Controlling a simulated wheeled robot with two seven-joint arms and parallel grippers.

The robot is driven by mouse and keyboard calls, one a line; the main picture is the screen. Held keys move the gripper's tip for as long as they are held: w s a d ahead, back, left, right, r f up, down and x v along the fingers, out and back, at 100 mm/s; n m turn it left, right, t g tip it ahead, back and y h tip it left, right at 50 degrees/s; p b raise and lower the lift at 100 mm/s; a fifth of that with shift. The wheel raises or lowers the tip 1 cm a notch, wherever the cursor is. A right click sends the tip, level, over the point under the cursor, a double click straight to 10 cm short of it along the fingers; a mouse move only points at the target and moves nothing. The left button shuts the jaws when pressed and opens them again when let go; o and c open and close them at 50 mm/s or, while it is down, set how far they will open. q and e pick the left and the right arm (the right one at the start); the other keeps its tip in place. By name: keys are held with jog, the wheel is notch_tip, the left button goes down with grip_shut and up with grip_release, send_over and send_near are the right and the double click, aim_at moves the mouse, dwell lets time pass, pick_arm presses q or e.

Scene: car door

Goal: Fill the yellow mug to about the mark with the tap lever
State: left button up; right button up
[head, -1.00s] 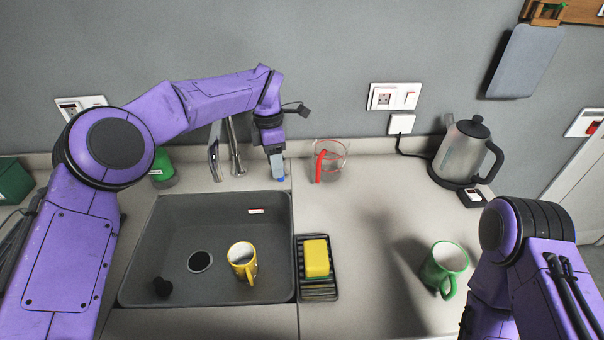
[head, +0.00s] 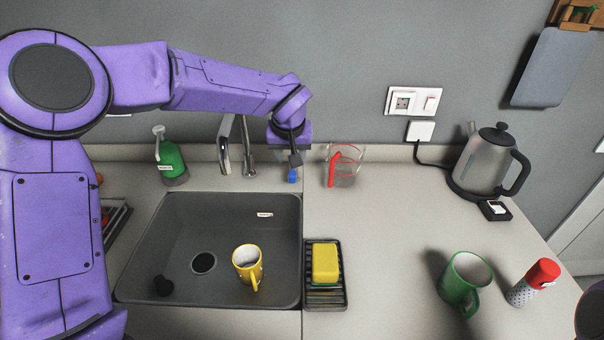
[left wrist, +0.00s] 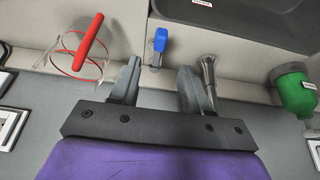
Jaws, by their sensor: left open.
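The yellow mug (head: 247,262) stands upright in the sink, right of the drain, handle toward the front. Its fill level and any mark cannot be made out. The metal tap (head: 224,150) rises behind the sink. The blue-tipped tap lever (head: 293,176) is at the back right of the sink; it also shows in the left wrist view (left wrist: 160,40). My left gripper (head: 291,160) is just above and behind the lever. In the left wrist view its open, empty fingers (left wrist: 157,78) lie either side of the lever's line, with the lever beyond the tips. My right gripper is out of view.
A clear jug with a red handle (head: 335,170) stands close right of the lever. A green soap bottle (head: 171,160) is left of the tap. A sponge on a rack (head: 325,264), green mug (head: 464,280), red-topped shaker (head: 535,283) and kettle (head: 487,160) are on the right counter.

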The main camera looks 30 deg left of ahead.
aim_at(293, 172)
pick_arm(q)
jog(key=p+x, duration=0.1)
jog(key=x, duration=0.8)
jog(key=shift+r, duration=0.1)
grip_shut()
